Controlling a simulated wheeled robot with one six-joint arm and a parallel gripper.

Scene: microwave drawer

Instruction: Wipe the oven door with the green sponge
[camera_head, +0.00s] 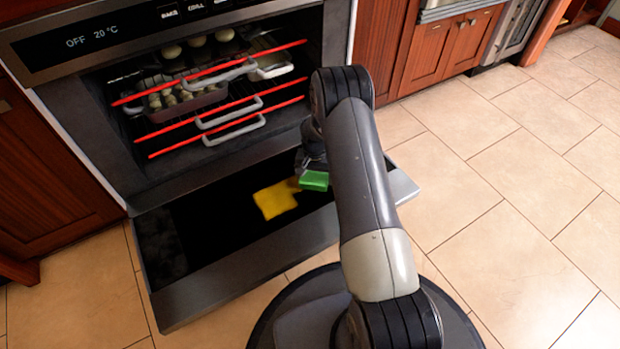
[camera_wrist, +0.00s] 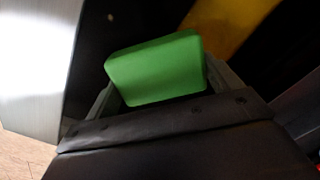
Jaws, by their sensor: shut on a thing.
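The green sponge (camera_head: 314,180) is held in my gripper just above the inner face of the open oven door. In the wrist view the green sponge (camera_wrist: 156,68) sits between the two fingers of my gripper (camera_wrist: 160,92), which is shut on it. The oven door (camera_head: 190,245) is folded down, with a black glass panel and a metal frame. A yellow patch (camera_head: 275,198) lies on the glass just left of the sponge; it also shows in the wrist view (camera_wrist: 232,25). I cannot tell whether the sponge touches the glass. My arm hides the door's right part.
The open oven (camera_head: 215,100) holds racks with red front bars and grey handles, with trays of round food on them. Wooden cabinets (camera_head: 450,45) stand to the right. The tiled floor (camera_head: 520,180) on the right is clear.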

